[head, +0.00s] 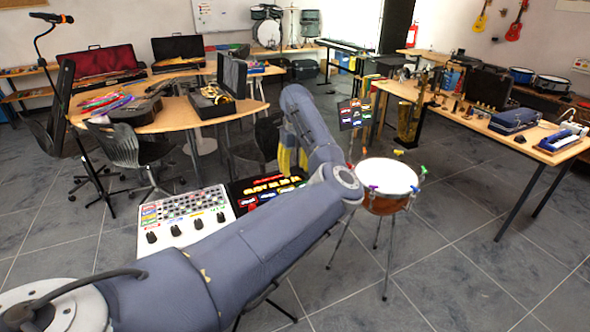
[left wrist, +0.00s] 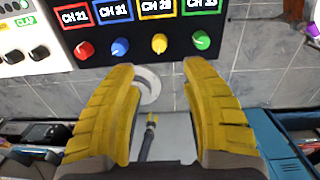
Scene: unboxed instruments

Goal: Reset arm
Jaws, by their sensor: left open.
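My left arm reaches across the head view from the lower left. The yellow fingers of my left gripper (head: 292,155) show partly behind my own forearm, beside the black panel. In the left wrist view my left gripper (left wrist: 157,72) is open, with its two yellow fingers wide apart. Nothing is held between them. A black panel (left wrist: 130,38) with red, blue, yellow and green knobs lies just beyond the fingertips. My right arm and gripper are not in view.
A white mixer panel (head: 183,218) stands left of the black panel (head: 262,190). A drum (head: 388,178) on a stand is close to the right of my elbow. Instrument tables (head: 158,118) stand behind left and right (head: 535,150). Tiled floor is free at front right.

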